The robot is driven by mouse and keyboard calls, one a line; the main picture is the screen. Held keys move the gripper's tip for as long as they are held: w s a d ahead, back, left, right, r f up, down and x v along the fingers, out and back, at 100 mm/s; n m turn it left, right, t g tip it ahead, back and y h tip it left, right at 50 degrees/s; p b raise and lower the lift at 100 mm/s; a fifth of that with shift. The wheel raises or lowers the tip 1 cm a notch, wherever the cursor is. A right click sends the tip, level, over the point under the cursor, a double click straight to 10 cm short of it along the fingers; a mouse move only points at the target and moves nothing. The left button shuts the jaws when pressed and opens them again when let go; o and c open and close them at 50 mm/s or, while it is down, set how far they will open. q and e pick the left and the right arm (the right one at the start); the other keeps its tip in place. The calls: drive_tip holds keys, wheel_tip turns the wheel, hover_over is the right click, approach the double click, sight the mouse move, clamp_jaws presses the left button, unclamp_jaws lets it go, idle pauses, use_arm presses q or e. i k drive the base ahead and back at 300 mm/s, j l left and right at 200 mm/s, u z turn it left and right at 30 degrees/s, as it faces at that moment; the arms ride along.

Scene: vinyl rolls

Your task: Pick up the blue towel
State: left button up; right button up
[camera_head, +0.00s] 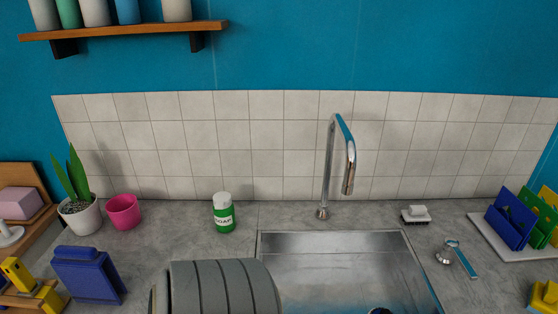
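A blue, upright, folded-looking piece (90,275) stands on the counter at the lower left. Another blue upright piece (511,220) stands at the right, beside a green and a yellow one. I cannot tell for sure which of these, if either, is the blue towel. I make out neither my left nor my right gripper in the head view. Nothing visible is held.
A steel sink (335,268) with a tall faucet (328,165) is in the middle. A grey ribbed shape (222,288) covers its front left. A soap bottle (223,213), pink cup (123,211), potted plant (79,214) and brush (416,215) stand along the back. A shelf (120,33) hangs above.

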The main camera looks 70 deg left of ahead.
sight(90, 274)
drive_tip(key=u, duration=3.7)
drive_tip(key=j+u, duration=0.15)
drive_tip(key=u, duration=0.3)
drive_tip(key=k+j+u, duration=0.1)
drive_tip(key=u, duration=0.35)
